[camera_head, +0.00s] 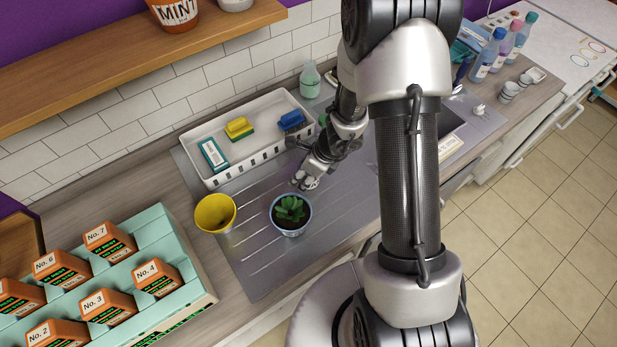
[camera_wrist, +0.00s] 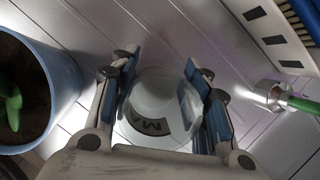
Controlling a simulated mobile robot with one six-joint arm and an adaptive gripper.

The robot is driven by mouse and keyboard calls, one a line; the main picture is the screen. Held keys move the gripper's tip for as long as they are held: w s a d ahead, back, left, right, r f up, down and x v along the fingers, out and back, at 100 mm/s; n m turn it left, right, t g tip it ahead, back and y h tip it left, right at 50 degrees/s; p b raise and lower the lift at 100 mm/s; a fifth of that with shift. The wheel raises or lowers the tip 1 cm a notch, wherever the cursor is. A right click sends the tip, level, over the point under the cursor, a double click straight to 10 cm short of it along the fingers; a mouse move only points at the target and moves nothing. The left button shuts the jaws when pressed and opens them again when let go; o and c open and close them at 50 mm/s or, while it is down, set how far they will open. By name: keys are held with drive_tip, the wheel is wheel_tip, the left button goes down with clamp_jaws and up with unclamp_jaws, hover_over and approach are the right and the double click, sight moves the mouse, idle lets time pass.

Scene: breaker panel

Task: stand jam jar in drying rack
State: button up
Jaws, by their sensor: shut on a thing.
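My gripper (camera_head: 310,178) is low over the metal drainboard, at the near side of the white drying rack (camera_head: 222,181). In the wrist view my gripper (camera_wrist: 166,95) has its two blue-padded fingers shut on a pale, clear jam jar (camera_wrist: 155,92) with a dark, partly readable label. The jar appears upright between the fingers; whether its base touches the drainboard I cannot tell. The rack's slotted edge (camera_wrist: 268,32) shows at the top right of the wrist view. In the head view the gripper mostly hides the jar.
A potted succulent (camera_head: 290,212) stands close in front of my gripper, with a yellow cup (camera_head: 215,212) to its left. The rack holds a teal box (camera_head: 213,154), a yellow sponge (camera_head: 239,128) and a blue item (camera_head: 291,120). A green-handled item (camera_wrist: 302,104) lies right of the jar.

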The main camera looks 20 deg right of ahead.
drive_tip(key=shift+c, duration=0.8)
drive_tip(key=shift+r, duration=0.15)
wheel_tip(320, 180, up, 19)
drive_tip(key=p, duration=1.1)
drive_tip(key=w+a+f+b, duration=0.3)
drive_tip(key=w+a+f, duration=0.1)
drive_tip(key=w+a, duration=0.25)
drive_tip(key=w+a+f+b, duration=0.35)
drive_tip(key=w+a, duration=0.25)
drive_tip(key=w, duration=0.2)
drive_tip(key=f, duration=0.6)
drive_tip(key=shift+w+a+b, duration=0.1)
drive_tip(key=shift+a+b, duration=0.2)
drive_tip(key=shift+f+b, duration=0.6)
drive_tip(key=shift+f, duration=1.5)
drive_tip(key=shift+f, duration=0.1)
drive_tip(key=o, duration=1.3)
